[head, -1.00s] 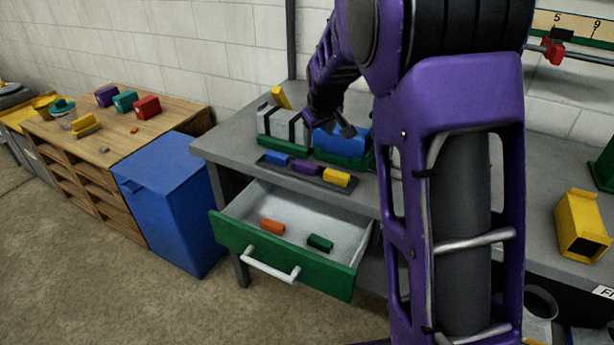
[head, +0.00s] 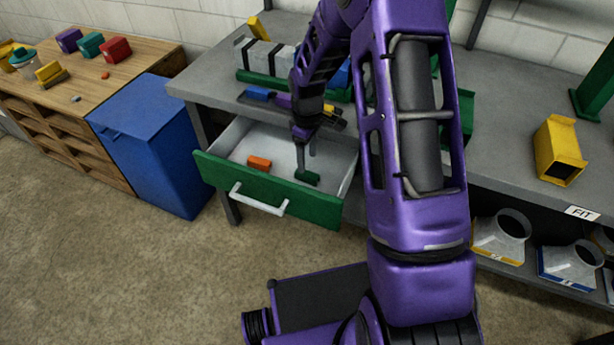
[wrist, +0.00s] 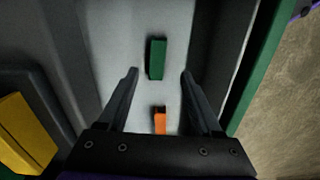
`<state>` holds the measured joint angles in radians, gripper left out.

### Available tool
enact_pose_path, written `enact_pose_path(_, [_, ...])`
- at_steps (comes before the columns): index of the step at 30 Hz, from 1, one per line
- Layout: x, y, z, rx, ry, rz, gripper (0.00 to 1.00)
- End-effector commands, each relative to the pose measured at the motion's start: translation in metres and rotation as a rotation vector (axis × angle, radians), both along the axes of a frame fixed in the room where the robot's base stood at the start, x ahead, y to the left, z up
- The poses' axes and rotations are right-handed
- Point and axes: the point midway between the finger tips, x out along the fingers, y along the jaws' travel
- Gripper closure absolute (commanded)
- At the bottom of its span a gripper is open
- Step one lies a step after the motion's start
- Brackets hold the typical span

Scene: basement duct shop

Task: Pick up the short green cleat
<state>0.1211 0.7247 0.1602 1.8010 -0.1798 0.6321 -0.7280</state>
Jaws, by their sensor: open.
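The short green cleat (head: 308,177) lies in the open drawer, toward its right side. It also shows in the wrist view (wrist: 156,59), between and just beyond my fingertips. My gripper (head: 306,157) reaches down into the drawer above the green cleat and partly covers it in the head view. In the wrist view my gripper (wrist: 159,72) is open, with one finger on each side and nothing held. An orange cleat (head: 259,163) lies in the drawer to the left of the green one. It also shows in the wrist view (wrist: 160,121), closer to the gripper's palm.
The drawer has a green front (head: 265,189) with a white handle, and its walls surround the cleats. The grey bench (head: 205,83) stands above the drawer with a tray of colored pieces near its edge. A blue bin (head: 150,140) stands to the left.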

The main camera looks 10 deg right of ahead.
Motion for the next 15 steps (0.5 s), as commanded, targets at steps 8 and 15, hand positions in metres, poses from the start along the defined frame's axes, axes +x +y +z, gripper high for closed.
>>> enact_pose_path(8, [0.001, 0.0, -0.023, 0.0, -0.001, 0.0, 0.34])
enact_pose_path(15, [0.004, -0.001, -0.058, -0.001, 0.001, -0.001, 0.34])
